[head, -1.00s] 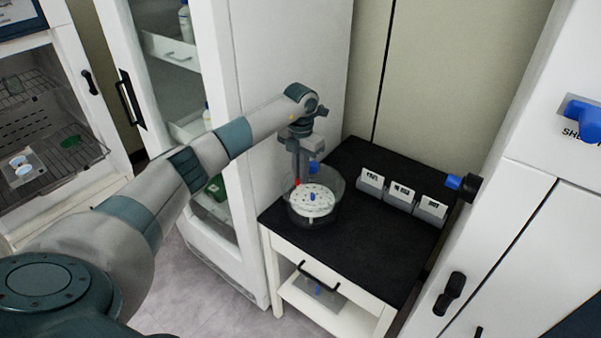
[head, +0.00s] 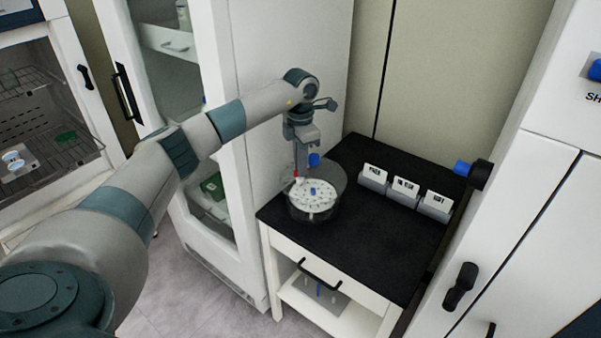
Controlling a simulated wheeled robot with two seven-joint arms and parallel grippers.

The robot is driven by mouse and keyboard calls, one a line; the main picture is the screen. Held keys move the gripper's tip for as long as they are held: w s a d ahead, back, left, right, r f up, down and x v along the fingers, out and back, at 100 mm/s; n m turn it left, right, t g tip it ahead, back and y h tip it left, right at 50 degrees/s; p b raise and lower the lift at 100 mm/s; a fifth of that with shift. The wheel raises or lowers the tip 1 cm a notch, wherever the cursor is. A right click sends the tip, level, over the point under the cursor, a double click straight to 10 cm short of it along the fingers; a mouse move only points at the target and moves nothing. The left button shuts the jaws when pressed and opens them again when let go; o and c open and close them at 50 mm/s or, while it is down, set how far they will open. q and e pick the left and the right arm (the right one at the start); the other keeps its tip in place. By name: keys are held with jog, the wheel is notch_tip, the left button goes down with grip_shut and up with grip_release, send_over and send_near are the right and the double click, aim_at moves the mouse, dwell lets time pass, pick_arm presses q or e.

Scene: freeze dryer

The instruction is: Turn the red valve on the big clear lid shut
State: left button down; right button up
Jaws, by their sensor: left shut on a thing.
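The big clear lid (head: 333,203) is on the black table top, over a white perforated round plate (head: 311,196) with a blue knob. The red valve (head: 296,173) is a small red spot at the lid's back left, mostly hidden by my gripper. My left gripper (head: 298,172) points down from above and is shut on the red valve. The valve's exact angle is too small to tell. My right gripper is not in view.
Three small labelled holders (head: 405,191) stand on the table (head: 352,252) right of the lid. A tall white cabinet (head: 292,90) stands close behind on the left. A white unit (head: 520,210) with black handles bounds the right. The table's front is clear.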

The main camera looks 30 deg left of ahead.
pick_arm(q)
jog(key=m+b, duration=0.3)
jog(key=shift+f+m, duration=0.15)
jog(key=shift+m, duration=0.25)
jog(key=m+b, duration=0.1)
jog(key=m, duration=0.1)
jog(key=shift+m+b, duration=0.3)
jog(key=shift+b, duration=0.1)
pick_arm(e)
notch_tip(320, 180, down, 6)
pick_arm(q)
jog(key=m+b, duration=0.2)
jog(key=m, duration=0.3)
jog(key=shift+m, duration=0.3)
jog(key=shift+m+b, duration=0.35)
jog(key=shift+m, duration=0.15)
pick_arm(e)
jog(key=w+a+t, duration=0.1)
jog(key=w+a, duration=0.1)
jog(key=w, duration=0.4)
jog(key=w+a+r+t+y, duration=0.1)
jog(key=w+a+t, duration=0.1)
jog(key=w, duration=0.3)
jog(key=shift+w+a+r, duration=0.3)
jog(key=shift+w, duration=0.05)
pick_arm(q)
jog(key=c, duration=1.8)
grip_release()
jog(key=shift+r, duration=0.2)
jog(key=shift+c, duration=0.2)
